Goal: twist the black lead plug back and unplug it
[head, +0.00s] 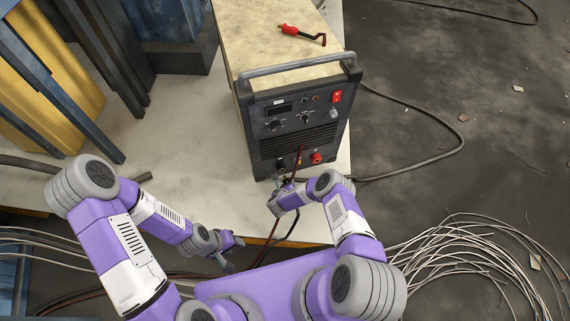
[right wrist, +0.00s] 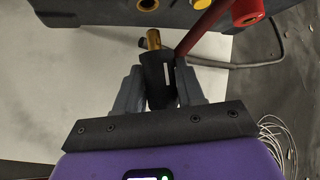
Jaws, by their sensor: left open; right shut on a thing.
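The black lead plug (right wrist: 157,80) is between the fingers of my right gripper (right wrist: 160,90), which is shut on it. Its brass tip (right wrist: 153,40) is bare and points at the machine's front. The tip appears apart from the brass-coloured socket (right wrist: 148,4) at the top edge of the right wrist view. In the head view my right gripper (head: 284,182) is just below the front panel of the black welding machine (head: 299,120), and the plug is mostly hidden there. My left gripper (head: 233,254) is open and empty, low and to the left, away from the machine.
A red socket (head: 316,157) is on the panel's lower right. A dark red cable (right wrist: 205,28) passes close beside the plug. A red-handled tool (head: 301,34) lies on top of the machine. Loose wire coils (head: 470,255) lie at the right.

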